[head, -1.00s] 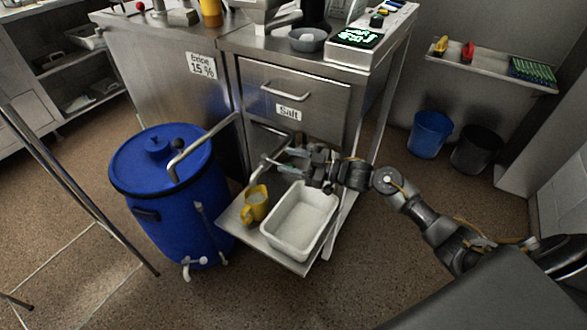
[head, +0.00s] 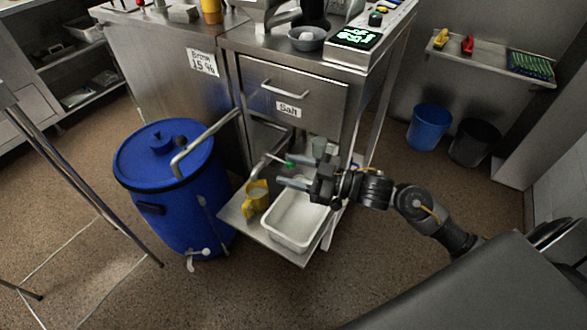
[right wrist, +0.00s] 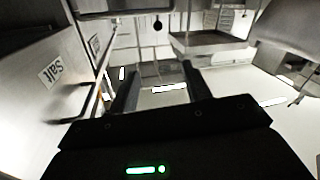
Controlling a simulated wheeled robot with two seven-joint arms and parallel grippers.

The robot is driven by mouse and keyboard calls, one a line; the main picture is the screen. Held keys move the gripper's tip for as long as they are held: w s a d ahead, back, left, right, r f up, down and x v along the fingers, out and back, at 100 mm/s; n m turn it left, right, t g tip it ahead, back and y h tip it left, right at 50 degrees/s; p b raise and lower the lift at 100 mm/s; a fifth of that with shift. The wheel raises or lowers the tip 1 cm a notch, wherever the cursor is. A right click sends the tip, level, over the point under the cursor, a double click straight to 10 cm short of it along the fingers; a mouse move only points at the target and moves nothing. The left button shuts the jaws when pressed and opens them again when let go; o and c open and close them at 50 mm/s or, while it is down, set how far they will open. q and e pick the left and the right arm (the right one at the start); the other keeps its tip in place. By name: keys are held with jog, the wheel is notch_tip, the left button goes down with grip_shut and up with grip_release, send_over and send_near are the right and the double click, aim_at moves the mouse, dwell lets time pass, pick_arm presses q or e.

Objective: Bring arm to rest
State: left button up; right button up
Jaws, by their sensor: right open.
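My right gripper (head: 297,170) is in the head view, above the back part of a pulled-out shelf and in front of the metal cabinet. It is open, and its two fingers point left. Nothing shows between the fingers. In the right wrist view its fingers (right wrist: 162,78) stand apart with empty space between them. My right arm comes in from the lower right. My left gripper is not in view.
A white tub (head: 292,240) and a yellow jug (head: 251,208) stand on the shelf (head: 245,228) below my gripper. A blue barrel (head: 165,190) with a bent pipe stands left. The Salt drawer (head: 290,95) is behind. Floor is free before the bins (head: 428,128).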

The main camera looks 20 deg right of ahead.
dwell(0.3)
